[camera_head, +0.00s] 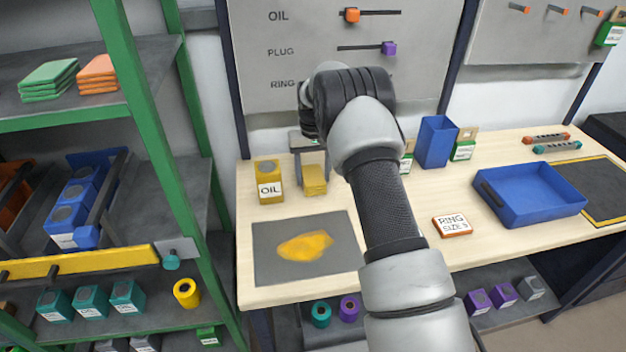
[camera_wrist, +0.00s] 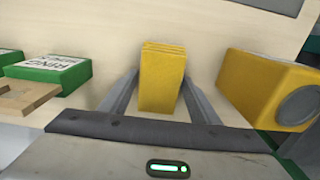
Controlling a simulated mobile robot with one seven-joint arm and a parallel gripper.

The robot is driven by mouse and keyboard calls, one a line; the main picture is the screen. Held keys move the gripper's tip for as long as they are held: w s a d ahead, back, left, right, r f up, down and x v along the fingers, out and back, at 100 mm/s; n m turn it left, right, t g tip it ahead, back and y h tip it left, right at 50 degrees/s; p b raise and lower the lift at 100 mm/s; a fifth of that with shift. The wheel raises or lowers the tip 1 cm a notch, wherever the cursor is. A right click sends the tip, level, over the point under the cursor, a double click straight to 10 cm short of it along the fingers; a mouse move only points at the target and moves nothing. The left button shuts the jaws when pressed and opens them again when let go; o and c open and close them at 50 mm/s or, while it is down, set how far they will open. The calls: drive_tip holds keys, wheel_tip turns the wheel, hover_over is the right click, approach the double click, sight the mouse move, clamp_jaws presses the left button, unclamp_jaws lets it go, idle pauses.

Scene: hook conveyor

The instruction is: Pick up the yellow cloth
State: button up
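The yellow cloth (camera_head: 314,181) is a small folded stack on the wooden workbench, right of the yellow OIL box. In the wrist view the cloth (camera_wrist: 161,75) lies in the middle, between my two fingers. My gripper (camera_head: 311,168) points down over it from above, with one finger on each side; it also shows in the wrist view (camera_wrist: 162,78). The fingers are spread apart. The fingertips are close beside the cloth's sides; whether they touch it I cannot tell.
The yellow OIL box (camera_head: 268,190) stands close left of the cloth. A grey mat (camera_head: 275,265) with a yellow stain (camera_head: 305,246) lies in front. A blue bin (camera_head: 437,143), RING box (camera_head: 452,226) and blue tray (camera_head: 540,205) are to the right. A green-framed shelf (camera_head: 150,150) stands left.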

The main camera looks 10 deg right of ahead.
sight(313, 176)
drive_tip(key=c, duration=0.6)
drive_tip(key=shift+r, duration=0.15)
wheel_tip(313, 176, up, 10)
drive_tip(key=shift+f, duration=0.1)
drive_tip(key=shift+o, duration=1)
drive_tip(key=shift+s, duration=0.1)
drive_tip(key=shift+c, duration=0.6)
